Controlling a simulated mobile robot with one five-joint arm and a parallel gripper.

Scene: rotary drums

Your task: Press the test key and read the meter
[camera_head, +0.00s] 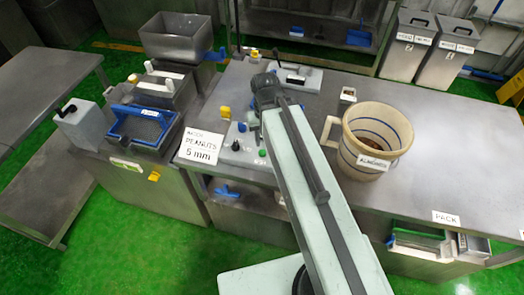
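A pale control panel (236,150) sits on the left end of the steel table. It carries a black knob, a green button (262,153) and yellow and blue parts. I cannot tell which of these is the test key. A pale box with a dark top part (294,77) stands behind my arm, and I cannot make out a meter face on it or on the panel. The dark end of my arm, with my gripper (265,100), is above the table just right of the panel. Its fingers are not clear, and my arm hides part of the panel's right side.
A cream mug-like container labelled ALMONDS (378,140) stands right of my arm. A hopper machine (175,45) and blue-edged tray (140,125) stand further left. The table's right part is clear.

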